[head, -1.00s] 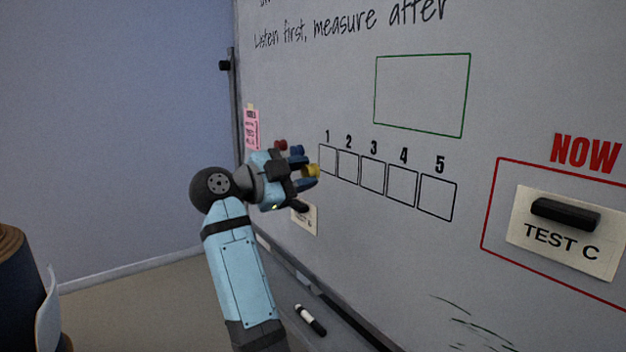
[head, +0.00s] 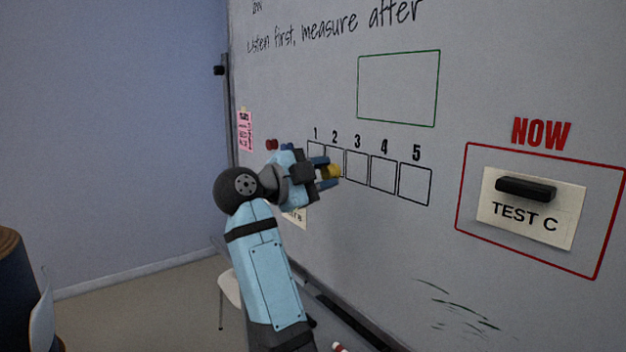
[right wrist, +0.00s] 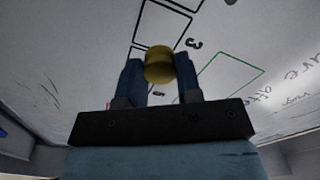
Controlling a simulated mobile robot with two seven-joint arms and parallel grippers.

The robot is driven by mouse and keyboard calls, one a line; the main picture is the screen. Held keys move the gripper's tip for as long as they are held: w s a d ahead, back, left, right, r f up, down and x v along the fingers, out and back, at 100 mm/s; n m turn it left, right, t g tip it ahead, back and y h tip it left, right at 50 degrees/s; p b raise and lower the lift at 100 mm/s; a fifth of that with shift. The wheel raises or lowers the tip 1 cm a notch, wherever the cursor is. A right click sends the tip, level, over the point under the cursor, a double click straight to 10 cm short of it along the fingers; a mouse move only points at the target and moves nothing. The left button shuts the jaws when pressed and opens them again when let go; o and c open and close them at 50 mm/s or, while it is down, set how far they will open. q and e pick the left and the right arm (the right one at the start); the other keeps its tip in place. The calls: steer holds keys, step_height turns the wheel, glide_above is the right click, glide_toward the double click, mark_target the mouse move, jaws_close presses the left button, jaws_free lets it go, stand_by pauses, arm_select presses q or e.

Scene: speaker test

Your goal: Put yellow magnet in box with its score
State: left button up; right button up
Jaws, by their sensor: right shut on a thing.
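The yellow magnet (head: 333,172) is between the fingertips of my right gripper (head: 328,173), which is shut on it. It also shows as a round yellow piece in the right wrist view (right wrist: 159,64), with a blue finger on each side of my right gripper (right wrist: 160,75). The numbered score boxes (head: 383,174), 1 to 5, run in a row on the whiteboard. In the head view the magnet overlaps the area of box 2, left of box 3. I cannot tell whether it touches the board. My left gripper is not in view.
A red magnet (head: 271,144) and a partly hidden blue magnet (head: 287,147) are on the board behind my right gripper. A TEST C card (head: 530,222) under a black magnet (head: 525,189) is in the red NOW frame. A green empty frame (head: 437,90) is above the boxes.

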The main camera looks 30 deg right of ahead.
mark_target(339, 170)
steer(key=shift+d, duration=0.75)
steer(key=shift+w+d, duration=0.1)
steer(key=shift+d, duration=0.85)
steer(key=shift+d+p, duration=0.3)
steer(key=shift+d, duration=0.2)
steer(key=shift+d, duration=0.1)
steer(key=shift+w+d+p, duration=0.1)
steer(key=shift+d+p, duration=0.2)
steer(key=shift+d, duration=0.2)
steer(key=o, duration=1.3)
